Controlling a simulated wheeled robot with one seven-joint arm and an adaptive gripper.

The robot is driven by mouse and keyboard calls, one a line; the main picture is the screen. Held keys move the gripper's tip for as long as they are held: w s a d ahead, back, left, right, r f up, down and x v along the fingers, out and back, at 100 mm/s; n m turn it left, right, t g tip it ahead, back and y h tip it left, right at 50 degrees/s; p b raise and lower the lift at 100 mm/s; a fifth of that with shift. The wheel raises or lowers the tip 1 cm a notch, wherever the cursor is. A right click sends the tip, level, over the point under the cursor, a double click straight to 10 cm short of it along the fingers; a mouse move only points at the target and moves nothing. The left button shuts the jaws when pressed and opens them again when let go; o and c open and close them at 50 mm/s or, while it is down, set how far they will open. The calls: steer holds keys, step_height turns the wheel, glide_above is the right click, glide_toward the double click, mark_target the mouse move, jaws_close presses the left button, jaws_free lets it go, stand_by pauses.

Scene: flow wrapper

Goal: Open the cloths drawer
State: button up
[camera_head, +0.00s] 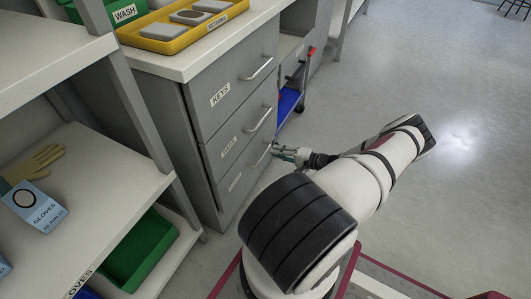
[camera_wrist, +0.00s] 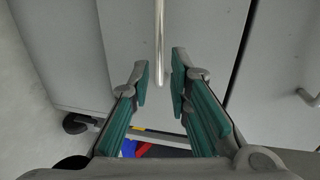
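A grey cabinet has a stack of three drawers; the top one (camera_head: 232,88) is labelled KEYS. The labels of the middle drawer (camera_head: 238,130) and the bottom drawer (camera_head: 236,165) are too small to read surely, so I cannot confirm which is the cloths drawer. All three look closed. My gripper (camera_head: 277,152) is at the bottom drawer's bar handle (camera_head: 262,156). In the wrist view, my gripper's green-padded fingers (camera_wrist: 161,84) are apart. A metal bar handle (camera_wrist: 158,40) reaches between the fingertips, with gaps on both sides.
A yellow tray (camera_head: 158,45) lies on the cabinet top. A shelf with gloves (camera_head: 35,163) and a green bin (camera_head: 143,252) stands at left. A blue cart (camera_head: 289,103) with red parts is beyond the cabinet. The floor (camera_head: 400,75) at right is clear.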

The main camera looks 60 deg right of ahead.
mark_target(266, 150)
steer(key=b+x, duration=0.1)
steer(key=x, duration=0.4)
steer(key=shift+w+f, duration=0.1)
steer(key=shift+w, duration=0.2)
steer(key=shift+c, duration=0.3)
jaws_close()
